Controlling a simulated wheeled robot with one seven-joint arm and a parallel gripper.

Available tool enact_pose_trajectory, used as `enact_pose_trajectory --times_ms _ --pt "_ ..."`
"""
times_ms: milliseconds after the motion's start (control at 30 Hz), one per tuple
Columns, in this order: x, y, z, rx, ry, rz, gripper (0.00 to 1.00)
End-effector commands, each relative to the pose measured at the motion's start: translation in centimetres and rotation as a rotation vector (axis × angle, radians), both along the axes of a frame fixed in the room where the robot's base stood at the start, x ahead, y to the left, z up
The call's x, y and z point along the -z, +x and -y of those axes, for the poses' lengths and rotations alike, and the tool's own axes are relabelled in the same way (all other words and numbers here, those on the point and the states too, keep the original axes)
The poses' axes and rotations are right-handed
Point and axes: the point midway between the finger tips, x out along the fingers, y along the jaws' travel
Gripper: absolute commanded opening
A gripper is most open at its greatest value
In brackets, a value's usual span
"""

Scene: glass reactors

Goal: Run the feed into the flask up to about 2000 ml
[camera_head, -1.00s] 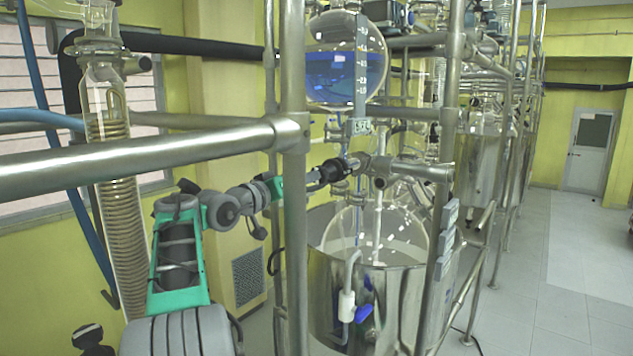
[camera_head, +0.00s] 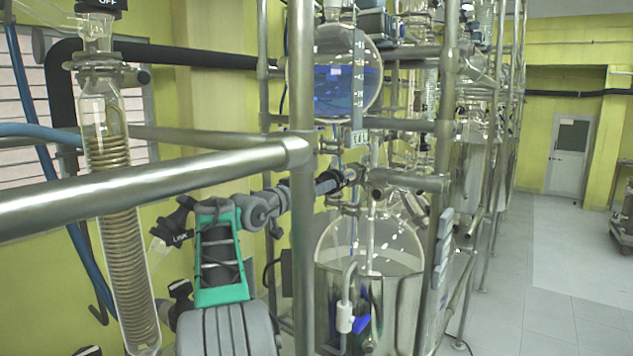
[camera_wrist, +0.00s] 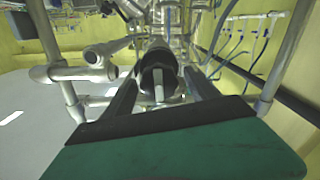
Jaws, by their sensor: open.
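A round glass flask (camera_head: 335,75) holds blue liquid to about half its height. A vertical scale (camera_head: 358,75) stands against it, its figures too small to read surely. Below, a larger round glass vessel (camera_head: 385,245) sits in a steel pot. My gripper (camera_head: 335,183) is at the pipework between the two, partly hidden by a post. In the wrist view my gripper (camera_wrist: 158,92) is open, its fingers on either side of a black round knob (camera_wrist: 158,68) with a pale bar. I cannot tell whether the fingers touch it.
A steel rail (camera_head: 150,185) crosses in front of my arm and joins a vertical post (camera_head: 302,230). A coiled glass condenser (camera_head: 120,240) stands at left. A blue-handled valve (camera_head: 360,325) is on the pot's front. Open floor (camera_head: 560,270) lies at right.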

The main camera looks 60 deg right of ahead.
Motion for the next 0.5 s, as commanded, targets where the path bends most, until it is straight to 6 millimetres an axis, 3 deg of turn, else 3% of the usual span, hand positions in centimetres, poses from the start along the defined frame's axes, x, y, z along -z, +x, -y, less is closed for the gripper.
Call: enact_pose_trajectory --times_ms 233,500 --pt "0.08 -0.04 0.23 0.000 0.000 0.000 0.67" --pt "0.06 -0.02 0.19 0.000 0.000 0.000 0.45"
